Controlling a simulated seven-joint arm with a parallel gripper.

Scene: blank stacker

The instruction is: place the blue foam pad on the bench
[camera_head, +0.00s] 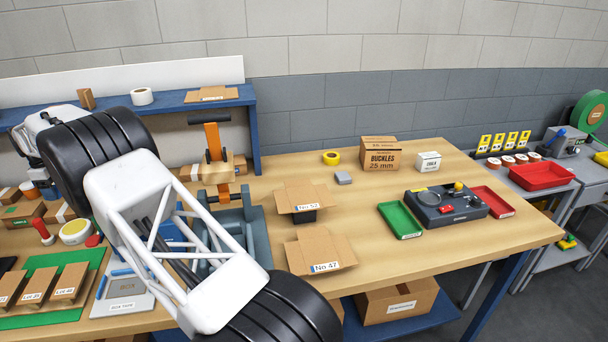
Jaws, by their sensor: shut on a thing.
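I cannot make out the blue foam pad with certainty. A partly covered blue object (172,235) shows behind my white arm, but I cannot tell what it is. My gripper's fingers cannot be seen, and the bulk of the arm hides part of that area.
An orange and grey press (213,145) stands behind my arm. Cardboard boxes No 52 (302,196) and No 47 (318,252) stand mid-bench. A green tray (399,219), a black station (444,205) and a red tray (492,201) sit at right. A blue shelf (205,101) spans the back left.

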